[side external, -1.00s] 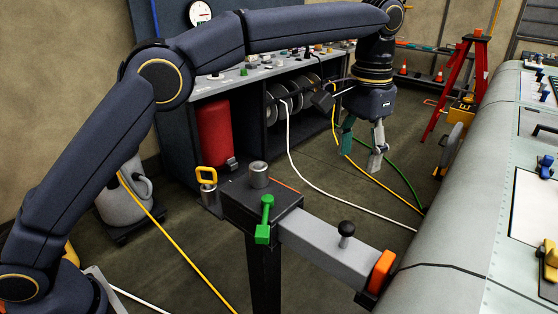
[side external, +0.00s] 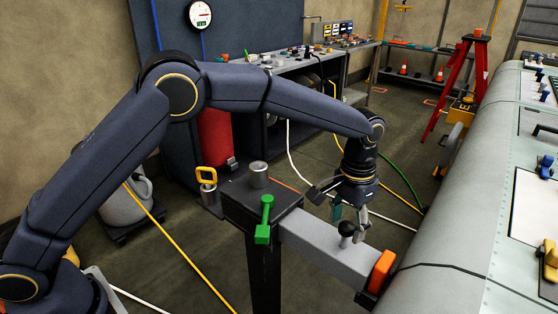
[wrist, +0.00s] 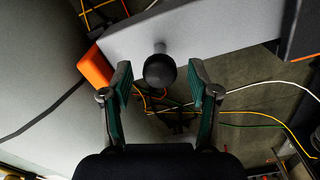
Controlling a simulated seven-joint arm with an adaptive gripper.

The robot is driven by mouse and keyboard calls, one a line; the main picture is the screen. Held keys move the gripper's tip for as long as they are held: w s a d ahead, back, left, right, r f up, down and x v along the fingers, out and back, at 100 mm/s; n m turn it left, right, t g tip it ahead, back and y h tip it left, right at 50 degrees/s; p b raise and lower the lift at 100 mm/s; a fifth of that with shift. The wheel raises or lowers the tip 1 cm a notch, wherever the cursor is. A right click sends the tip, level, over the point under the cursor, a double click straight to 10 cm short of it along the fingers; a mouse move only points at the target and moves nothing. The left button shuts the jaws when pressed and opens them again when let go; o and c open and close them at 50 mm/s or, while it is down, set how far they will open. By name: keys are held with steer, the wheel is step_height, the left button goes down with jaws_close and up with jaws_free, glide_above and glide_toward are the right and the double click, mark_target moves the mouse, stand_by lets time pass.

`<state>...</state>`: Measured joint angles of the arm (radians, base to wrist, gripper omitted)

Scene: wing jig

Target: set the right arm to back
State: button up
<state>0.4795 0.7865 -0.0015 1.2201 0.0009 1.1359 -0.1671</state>
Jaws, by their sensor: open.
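The jig arm, a grey beam (side external: 325,252), runs from the black post (side external: 262,206) to an orange block (side external: 381,271) beside the large grey curved panel. A black ball knob (side external: 347,229) stands upright on the beam near its orange end. My gripper (side external: 348,222) is open and points down at the knob. In the wrist view the knob (wrist: 160,70) lies between the two open fingertips of my gripper (wrist: 160,80), with a gap on each side. The beam (wrist: 205,25) and orange block (wrist: 95,66) show there too. Whether the fingers are fully down around the knob is hard to tell.
The long grey curved panel (side external: 460,200) fills the right side. Yellow, white and green cables cross the floor behind. A workbench (side external: 290,65) stands at the back.

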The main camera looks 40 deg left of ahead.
steer(key=shift+f, duration=0.1)
jaws_close()
stand_by(0.5)
